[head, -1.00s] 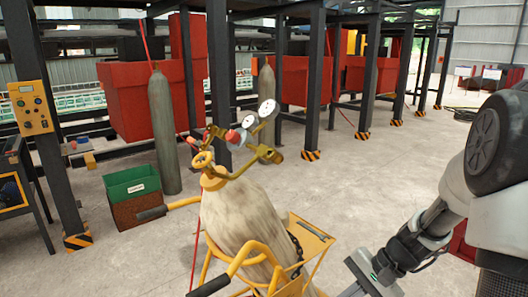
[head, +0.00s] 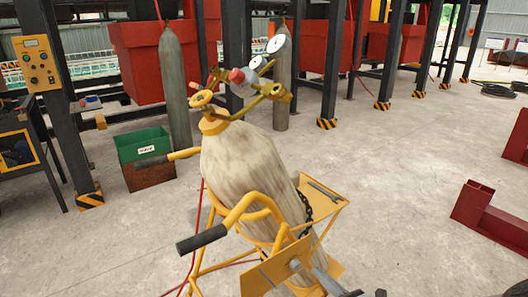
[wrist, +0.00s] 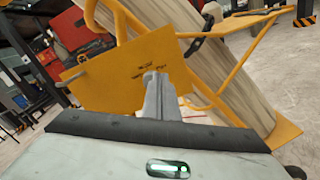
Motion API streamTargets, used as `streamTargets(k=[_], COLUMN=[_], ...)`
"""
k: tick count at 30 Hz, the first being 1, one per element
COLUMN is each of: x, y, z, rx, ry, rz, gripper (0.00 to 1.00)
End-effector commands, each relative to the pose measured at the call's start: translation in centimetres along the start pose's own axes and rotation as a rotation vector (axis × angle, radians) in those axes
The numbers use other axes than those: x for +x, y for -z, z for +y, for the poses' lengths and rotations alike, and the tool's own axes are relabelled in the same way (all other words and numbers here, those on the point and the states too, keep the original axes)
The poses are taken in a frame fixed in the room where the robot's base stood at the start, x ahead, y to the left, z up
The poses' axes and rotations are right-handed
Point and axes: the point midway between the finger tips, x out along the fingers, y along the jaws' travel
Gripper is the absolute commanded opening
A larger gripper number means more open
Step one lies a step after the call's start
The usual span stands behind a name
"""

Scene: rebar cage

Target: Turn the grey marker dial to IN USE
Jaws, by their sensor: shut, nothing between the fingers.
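A yellow plate (head: 258,283) is fixed to the cylinder trolley, low in the head view. A small grey round piece, seemingly the marker dial (head: 295,265), sits on its face. In the wrist view the plate (wrist: 100,75) fills the middle and carries small dark lettering, too small to read. My gripper (wrist: 156,76) is shut and empty, its fingers pointing at the plate just below the lettering. The fingers hide part of the plate, and I cannot make out the dial or its pointer there. Whether the fingertips touch anything cannot be told.
The trolley holds a large worn gas cylinder (head: 245,160) with gauges and valves on top. A trolley handle (head: 200,238) sticks out to the left. A green box (head: 145,147) stands behind left. Red steel beams (head: 490,215) lie at right. The concrete floor between is clear.

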Motion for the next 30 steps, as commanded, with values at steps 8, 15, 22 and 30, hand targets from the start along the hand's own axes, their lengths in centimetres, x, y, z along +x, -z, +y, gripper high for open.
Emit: streamTargets(k=[8, 15, 22, 30], x=[3.6, 5.2, 5.5, 5.4], y=[0.1, 0.1, 0.1, 0.2], z=[0.1, 0.1, 0.1, 0.1], rx=[-0.003, -0.002, -0.002, -0.002], ry=[-0.003, -0.003, -0.002, -0.003], rz=[0.003, 0.004, 0.004, 0.005], gripper=[0.0, 0.0, 0.0, 0.0])
